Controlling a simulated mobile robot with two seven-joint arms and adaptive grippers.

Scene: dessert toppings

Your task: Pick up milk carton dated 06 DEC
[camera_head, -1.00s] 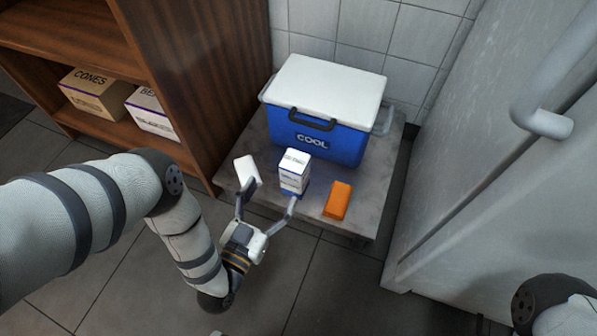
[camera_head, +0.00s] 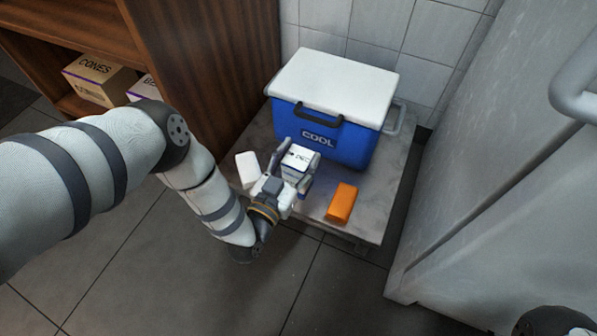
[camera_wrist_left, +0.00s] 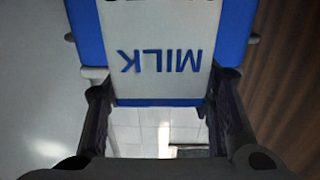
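A white and blue milk carton (camera_head: 299,159) stands upright on the grey table in front of the cooler. Small dark print shows on its top, too small to read surely. In the left wrist view the carton (camera_wrist_left: 160,50) fills the middle, its word MILK upside down. My left gripper (camera_head: 295,163) is at the carton, one finger on each side of it. The fingers lie close along its sides, but I cannot tell whether they press on it. No date is legible in the left wrist view. My right gripper is out of view.
A blue cooler (camera_head: 318,137) with a white lid stands close behind the carton. A white block (camera_head: 246,170) lies left of it and an orange block (camera_head: 341,202) right. A wooden shelf (camera_head: 190,60) is at left and a large grey cabinet (camera_head: 470,150) at right.

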